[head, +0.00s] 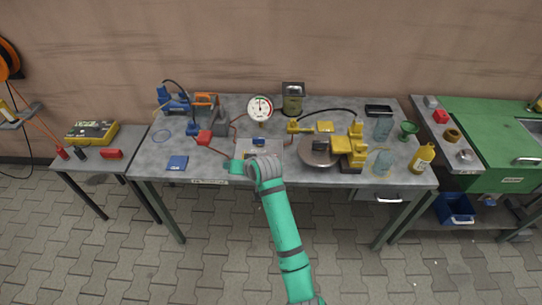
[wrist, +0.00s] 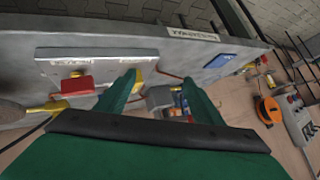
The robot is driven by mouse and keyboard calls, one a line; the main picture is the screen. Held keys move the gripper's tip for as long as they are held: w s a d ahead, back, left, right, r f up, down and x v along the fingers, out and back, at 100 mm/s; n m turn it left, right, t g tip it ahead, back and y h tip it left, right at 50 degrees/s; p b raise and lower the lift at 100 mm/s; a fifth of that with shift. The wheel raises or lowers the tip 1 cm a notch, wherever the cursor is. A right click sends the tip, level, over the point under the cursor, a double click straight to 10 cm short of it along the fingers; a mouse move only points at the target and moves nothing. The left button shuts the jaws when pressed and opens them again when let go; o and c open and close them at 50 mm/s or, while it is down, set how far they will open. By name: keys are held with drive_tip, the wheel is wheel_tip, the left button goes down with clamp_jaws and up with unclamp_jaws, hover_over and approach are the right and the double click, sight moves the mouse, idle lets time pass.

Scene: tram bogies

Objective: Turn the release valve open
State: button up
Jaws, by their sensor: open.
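A light grey panel (head: 272,150) lies on the workbench near the front middle. I cannot tell which is the release valve. My green gripper (head: 237,166) is over the panel's front left corner; it also shows in the wrist view (wrist: 158,80). Its fingers are apart with nothing held between them. My arm hides part of the panel.
A dial gauge (head: 260,108) stands behind the panel. A round metal plate with yellow parts (head: 318,152) is to the right. A red block with hoses (head: 205,138) and a blue pad (head: 177,163) are to the left. The bench front left is mostly clear.

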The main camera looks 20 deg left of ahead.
sight(271, 155)
drive_tip(key=w+d+r+n+g+h, duration=0.1)
drive_tip(key=w+d+r+g+h, duration=0.1)
drive_tip(key=w+d+r+h, duration=0.55)
drive_tip(key=w+f, duration=0.1)
drive_tip(key=f, duration=0.2)
drive_tip(key=w+d+f+y, duration=0.1)
drive_tip(key=f, duration=0.2)
drive_tip(key=w+f+y, duration=0.1)
drive_tip(key=f, duration=0.3)
drive_tip(key=shift+w+d, duration=0.1)
drive_tip(key=shift+d, duration=0.1)
drive_tip(key=c, duration=1)
